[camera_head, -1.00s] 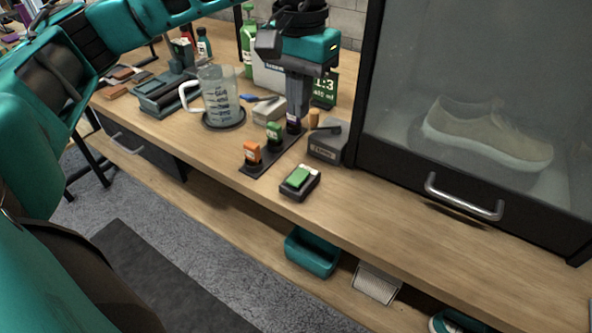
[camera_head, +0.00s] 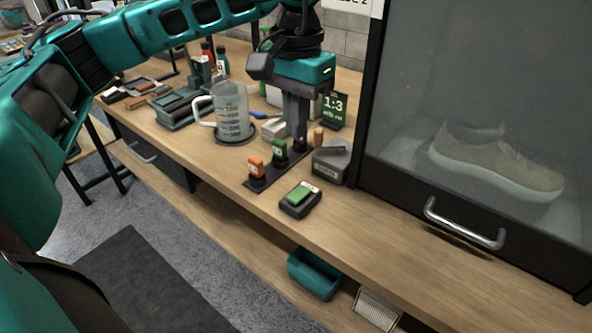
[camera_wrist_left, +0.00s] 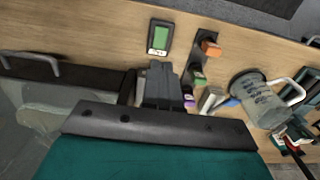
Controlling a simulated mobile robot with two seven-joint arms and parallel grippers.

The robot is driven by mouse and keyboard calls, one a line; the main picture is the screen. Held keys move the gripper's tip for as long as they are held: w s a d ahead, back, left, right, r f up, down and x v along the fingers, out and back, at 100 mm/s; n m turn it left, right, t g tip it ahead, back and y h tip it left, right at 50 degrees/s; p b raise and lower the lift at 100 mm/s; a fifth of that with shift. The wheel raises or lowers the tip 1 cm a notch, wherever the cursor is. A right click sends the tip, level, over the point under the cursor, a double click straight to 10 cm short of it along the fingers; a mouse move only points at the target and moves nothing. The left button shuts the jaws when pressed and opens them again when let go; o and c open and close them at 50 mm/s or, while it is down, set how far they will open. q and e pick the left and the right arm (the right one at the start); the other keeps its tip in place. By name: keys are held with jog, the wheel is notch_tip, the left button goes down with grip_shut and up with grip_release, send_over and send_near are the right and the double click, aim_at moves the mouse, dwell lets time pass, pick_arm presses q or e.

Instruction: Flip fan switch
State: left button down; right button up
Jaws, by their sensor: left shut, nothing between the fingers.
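A dark strip (camera_head: 249,185) on the bench carries three switches: an orange one (camera_head: 256,167), a green one (camera_head: 280,150) and a purple one (camera_head: 301,143). Their labels are too small to read, so I cannot tell which is the fan's. The wrist view shows the orange (camera_wrist_left: 211,47), green (camera_wrist_left: 199,78) and purple (camera_wrist_left: 189,101) switches beside my left gripper (camera_wrist_left: 161,66). In the head view my left gripper (camera_head: 298,138) is shut and empty, pointing down at the purple switch and largely hiding it. Contact is not clear. My right gripper is not in view.
A grey box (camera_head: 329,167) and a black device with a green top (camera_head: 300,198) stand close to the strip. A measuring jug (camera_head: 232,112) is to the left. A glass-fronted cabinet (camera_head: 470,110) with a sneaker (camera_head: 495,160) stands right. The front right bench is clear.

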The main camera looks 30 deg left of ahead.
aim_at(296, 197)
pick_arm(q)
notch_tip(296, 197, down, 14)
jog(key=shift+r+b, duration=0.1)
jog(key=shift+b, duration=0.25)
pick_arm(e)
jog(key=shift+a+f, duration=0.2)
